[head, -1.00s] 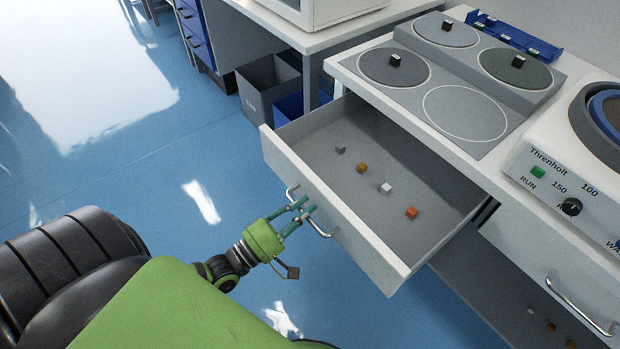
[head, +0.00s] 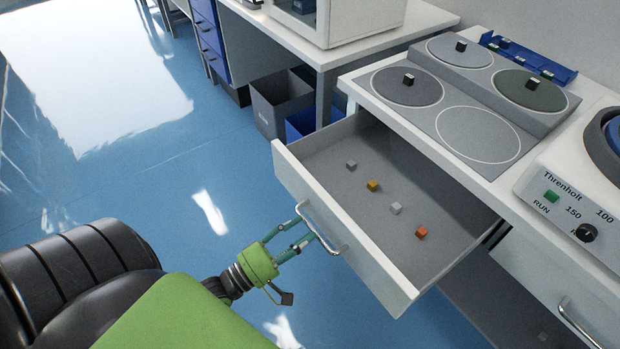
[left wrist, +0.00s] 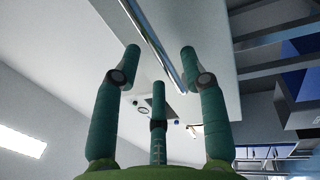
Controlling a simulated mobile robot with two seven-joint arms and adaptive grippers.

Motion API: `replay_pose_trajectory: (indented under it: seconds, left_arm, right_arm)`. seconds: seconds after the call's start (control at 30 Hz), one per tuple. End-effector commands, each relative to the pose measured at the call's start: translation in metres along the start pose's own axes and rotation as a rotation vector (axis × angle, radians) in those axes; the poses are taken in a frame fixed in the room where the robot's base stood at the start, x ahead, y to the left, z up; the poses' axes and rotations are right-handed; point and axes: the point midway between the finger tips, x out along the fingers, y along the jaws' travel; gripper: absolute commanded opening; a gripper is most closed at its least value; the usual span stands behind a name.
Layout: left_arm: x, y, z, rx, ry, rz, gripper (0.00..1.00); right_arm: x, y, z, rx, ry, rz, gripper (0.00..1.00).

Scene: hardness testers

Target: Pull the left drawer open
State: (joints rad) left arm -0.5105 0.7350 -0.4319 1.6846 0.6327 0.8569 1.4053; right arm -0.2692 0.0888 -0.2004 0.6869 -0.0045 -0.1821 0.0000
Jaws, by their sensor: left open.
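The left drawer (head: 358,238) is pulled out from the bench, and its grey inside shows. On its floor lie several small cubes: a grey one (head: 351,164), a yellow one (head: 373,185), a pale one (head: 395,208) and an orange one (head: 421,232). Its metal bar handle (head: 322,228) is on the white front and also shows in the left wrist view (left wrist: 150,40). My left gripper (head: 304,226), green with teal fingers, is open at the handle. In the left wrist view its fingers (left wrist: 160,75) are spread below the bar. I cannot tell whether they touch it. My right gripper is not seen.
A grey plate with round discs (head: 478,134) and a machine with a dial (head: 575,205) stand on the bench above. A second drawer handle (head: 578,322) is at the lower right. Grey (head: 280,103) and blue bins stand behind the drawer. Blue floor to the left is clear.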

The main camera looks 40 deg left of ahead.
Motion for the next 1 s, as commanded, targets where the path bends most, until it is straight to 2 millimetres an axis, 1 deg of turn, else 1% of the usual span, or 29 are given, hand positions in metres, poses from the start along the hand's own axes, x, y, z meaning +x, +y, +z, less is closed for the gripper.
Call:
replay_pose_trajectory:
  seconds: [0.03, 0.2, 0.3, 0.4, 0.5, 0.6, 1.0]
  left_arm:
    - [-0.013, -0.002, 0.0, 0.0, 0.0, -0.007, 0.43]
    - [-0.05, -0.001, 0.0, -0.001, 0.001, -0.006, 0.43]
    - [-0.067, -0.001, 0.0, -0.001, 0.001, -0.004, 0.43]
    - [-0.079, -0.001, 0.0, 0.0, 0.0, -0.003, 0.43]
    - [-0.086, 0.0, 0.0, 0.0, 0.0, -0.001, 0.43]
    - [-0.088, 0.0, 0.0, 0.0, 0.0, 0.0, 0.43]
    - [-0.088, 0.0, 0.0, 0.0, 0.001, 0.0, 0.43]
  right_arm:
    - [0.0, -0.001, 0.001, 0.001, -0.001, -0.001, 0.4]
    - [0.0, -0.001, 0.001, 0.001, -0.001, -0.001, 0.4]
    - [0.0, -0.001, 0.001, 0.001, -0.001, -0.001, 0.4]
    - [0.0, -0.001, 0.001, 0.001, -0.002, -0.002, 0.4]
    - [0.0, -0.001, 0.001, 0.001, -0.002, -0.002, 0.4]
    - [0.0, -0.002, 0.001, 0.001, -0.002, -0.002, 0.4]
    - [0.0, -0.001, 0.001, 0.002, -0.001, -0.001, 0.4]
